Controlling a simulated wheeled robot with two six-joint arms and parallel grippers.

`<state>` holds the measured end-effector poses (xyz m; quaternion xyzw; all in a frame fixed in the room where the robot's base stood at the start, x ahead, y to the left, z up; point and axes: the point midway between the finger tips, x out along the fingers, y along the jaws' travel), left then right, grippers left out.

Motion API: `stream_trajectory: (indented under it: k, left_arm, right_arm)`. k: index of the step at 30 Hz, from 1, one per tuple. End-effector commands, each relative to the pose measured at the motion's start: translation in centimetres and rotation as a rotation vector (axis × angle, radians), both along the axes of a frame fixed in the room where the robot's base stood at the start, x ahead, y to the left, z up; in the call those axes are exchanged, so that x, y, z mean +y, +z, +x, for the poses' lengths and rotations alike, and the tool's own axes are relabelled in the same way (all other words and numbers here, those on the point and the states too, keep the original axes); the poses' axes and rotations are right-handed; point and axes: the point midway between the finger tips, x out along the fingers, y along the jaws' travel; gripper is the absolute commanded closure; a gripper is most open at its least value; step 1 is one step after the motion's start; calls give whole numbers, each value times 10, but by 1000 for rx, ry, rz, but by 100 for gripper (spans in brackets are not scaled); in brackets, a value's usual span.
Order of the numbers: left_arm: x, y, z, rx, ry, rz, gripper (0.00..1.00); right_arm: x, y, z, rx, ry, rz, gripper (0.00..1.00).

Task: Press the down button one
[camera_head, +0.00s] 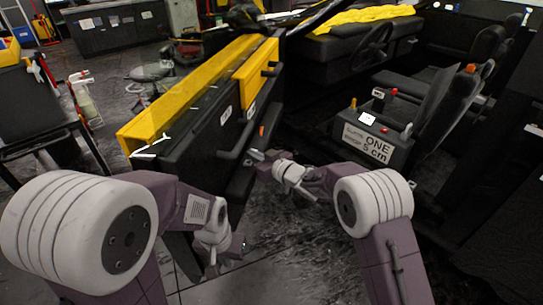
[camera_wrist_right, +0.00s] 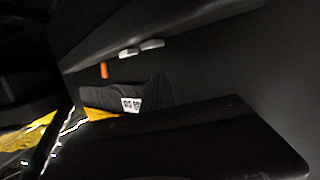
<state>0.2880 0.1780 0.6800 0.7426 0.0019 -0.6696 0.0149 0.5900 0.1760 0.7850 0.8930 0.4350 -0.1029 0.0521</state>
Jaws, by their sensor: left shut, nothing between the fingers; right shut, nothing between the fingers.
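A dark centre console (camera_head: 400,149) stands between the car seats, with a label (camera_head: 367,142) on which "ONE" and "5 cm" can be read. A small red piece (camera_head: 384,128) sits on its top. I cannot tell which part is the down button. My right gripper (camera_head: 260,156) is shut and empty beside the inner face of the open car door (camera_head: 195,142), left of the console and apart from it. An orange piece on the door (camera_head: 262,130) is just above it; an orange piece (camera_wrist_right: 104,71) also shows in the right wrist view. My left gripper (camera_head: 238,246) is shut and empty, low in front of the door.
Yellow film or panels (camera_head: 190,92) cover the door's upper part. The steering wheel (camera_head: 374,45) and black seats (camera_head: 445,110) are at the right. Dark floor lies open between door and console.

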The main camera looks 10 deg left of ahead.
Motion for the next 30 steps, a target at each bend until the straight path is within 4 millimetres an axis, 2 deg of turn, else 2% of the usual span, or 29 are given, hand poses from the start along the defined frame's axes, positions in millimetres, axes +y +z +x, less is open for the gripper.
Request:
stream_trajectory:
  k: [1,6,12,17,30]
  left_arm:
    - [0,2,0,1,0,0,100]
    - [0,9,-1,2,0,0,100]
    - [0,14,-1,2,0,0,100]
    - [0,15,-1,2,0,0,100]
    - [0,14,0,2,0,0,100]
  right_arm:
    - [-13,2,-8,6,-6,-4,100]
    - [-44,13,-31,2,-6,-1,100]
    - [-67,21,-50,-1,-5,1,100]
    - [-73,22,-54,-2,-4,3,100]
    - [-72,22,-55,-3,-3,3,100]
